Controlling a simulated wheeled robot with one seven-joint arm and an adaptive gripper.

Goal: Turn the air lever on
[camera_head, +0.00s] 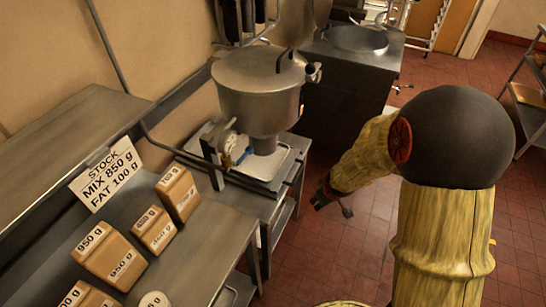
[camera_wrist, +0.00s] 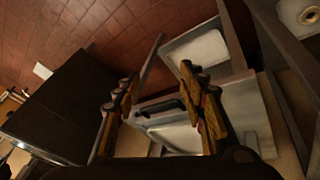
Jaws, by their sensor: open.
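A steel vessel with a funnel bottom (camera_head: 262,90) stands over a tray on the metal bench in the head view. Beside its lower left is a small fitting with a blue part (camera_head: 241,155); I cannot tell for sure whether this is the air lever. My gripper (camera_head: 332,204) is open and empty, to the right of the bench and apart from the vessel. In the wrist view my gripper's two fingers (camera_wrist: 158,84) stand apart with nothing held between them. No lever can be made out clearly in the wrist view.
Labelled cartons (camera_head: 109,254) and a stock sign (camera_head: 107,174) are on the left counter. A steel unit with a round lid (camera_head: 357,39) stands behind. A rack (camera_head: 530,95) is at the far right. The red tiled floor (camera_head: 315,262) beside the bench is clear.

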